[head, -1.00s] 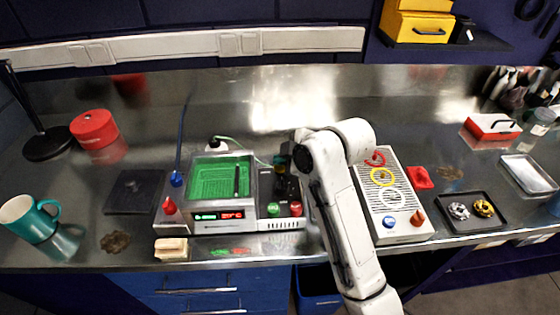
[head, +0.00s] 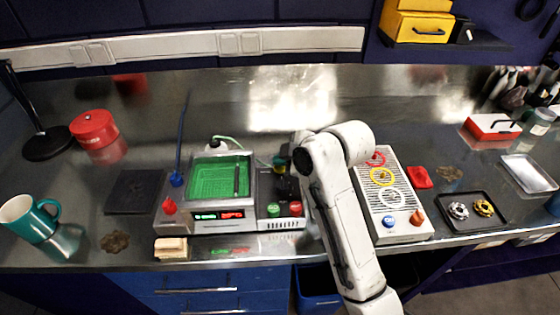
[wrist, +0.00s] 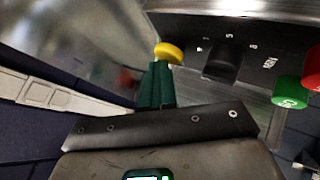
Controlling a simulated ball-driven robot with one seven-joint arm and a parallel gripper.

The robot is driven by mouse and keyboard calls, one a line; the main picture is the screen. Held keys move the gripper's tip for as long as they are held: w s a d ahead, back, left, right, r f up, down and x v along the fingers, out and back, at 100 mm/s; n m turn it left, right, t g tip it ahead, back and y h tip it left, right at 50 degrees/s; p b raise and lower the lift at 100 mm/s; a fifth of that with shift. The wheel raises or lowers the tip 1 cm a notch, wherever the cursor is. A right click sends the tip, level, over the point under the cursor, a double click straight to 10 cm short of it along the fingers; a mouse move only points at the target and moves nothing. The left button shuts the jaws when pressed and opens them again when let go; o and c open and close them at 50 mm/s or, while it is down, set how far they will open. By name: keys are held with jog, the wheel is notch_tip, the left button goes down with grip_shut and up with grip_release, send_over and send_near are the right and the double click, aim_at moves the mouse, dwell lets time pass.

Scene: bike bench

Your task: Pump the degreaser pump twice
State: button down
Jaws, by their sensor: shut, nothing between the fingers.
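A small yellow round cap (wrist: 168,52) shows in the wrist view, just past the tips of my gripper (wrist: 160,68). It looks like a pump top, but I cannot read any label, and the body below it is hidden. The dark green fingers are shut together with nothing between them. The fingertips overlap the cap's lower edge in the picture; I cannot tell whether they touch it.
A tank of green liquid (head: 220,178) stands left of my gripper. The control box has a black knob (wrist: 224,60), a green button (wrist: 290,92) and a red button (wrist: 313,68). A perforated panel (head: 400,205) lies right of my arm.

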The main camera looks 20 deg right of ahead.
aim_at(283, 169)
jog(key=shift+s+f, duration=0.15)
jog(key=shift+f, duration=0.4)
jog(key=shift+r+p, duration=0.15)
jog(key=shift+p, duration=0.25)
notch_tip(283, 169, up, 7)
jog(key=p, duration=0.6)
dwell(2.4)
